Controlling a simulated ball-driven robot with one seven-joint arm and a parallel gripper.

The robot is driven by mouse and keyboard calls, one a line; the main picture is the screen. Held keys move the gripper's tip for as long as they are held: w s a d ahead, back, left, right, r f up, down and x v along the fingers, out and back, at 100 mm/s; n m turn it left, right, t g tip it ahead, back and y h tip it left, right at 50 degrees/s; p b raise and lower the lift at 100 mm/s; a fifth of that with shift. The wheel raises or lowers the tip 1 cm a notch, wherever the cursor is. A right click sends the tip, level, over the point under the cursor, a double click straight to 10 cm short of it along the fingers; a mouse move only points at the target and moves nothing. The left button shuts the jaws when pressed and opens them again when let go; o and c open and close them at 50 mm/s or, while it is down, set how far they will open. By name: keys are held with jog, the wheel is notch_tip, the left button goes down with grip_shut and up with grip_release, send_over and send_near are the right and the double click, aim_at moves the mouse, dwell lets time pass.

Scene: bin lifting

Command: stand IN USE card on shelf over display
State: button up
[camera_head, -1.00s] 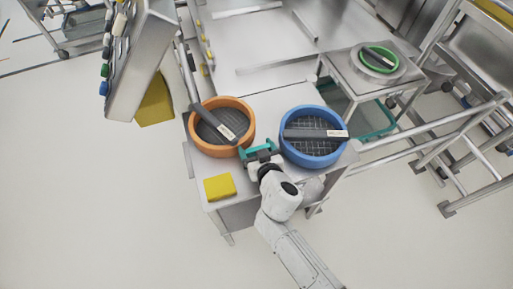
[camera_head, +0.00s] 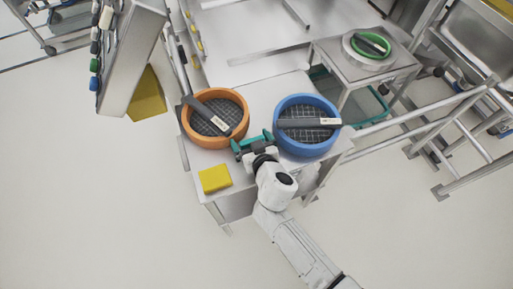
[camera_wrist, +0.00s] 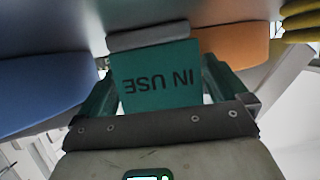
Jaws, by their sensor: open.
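The IN USE card (camera_wrist: 158,78) is a teal plate with dark lettering, upside down in the wrist view. It sits between the two teal fingers of my gripper (camera_wrist: 155,95). My gripper is open, with the card between its fingers; firm contact is not visible. In the head view my gripper (camera_head: 252,145) is at the table between the orange and blue rings, and the card is hard to separate from the teal fingers. A tilted metal housing (camera_head: 133,55) with coloured knobs stands at upper left. I cannot tell whether it bears the display or the shelf.
An orange-rimmed sieve (camera_head: 187,122) and a blue-rimmed sieve (camera_head: 308,150), each with a dark bar across, flank my gripper. A yellow block (camera_head: 215,178) lies at the table's front left. A side table (camera_head: 335,52) and metal rails stand at right. The floor at lower left is clear.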

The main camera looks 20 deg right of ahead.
jog(key=v, duration=1.2)
jog(key=shift+s+b, duration=0.1)
jog(key=shift+b, duration=0.25)
jog(key=s+d+f+m+g+h, duration=0.3)
jog(key=s+d+g, duration=0.35)
jog(key=d, duration=0.65)
jog(key=s+n+g+y, duration=0.2)
jog(key=s+g, duration=0.4)
jog(key=s, duration=0.7)
jog(key=shift+s+d+y, duration=0.2)
jog(key=shift+d+y, duration=0.2)
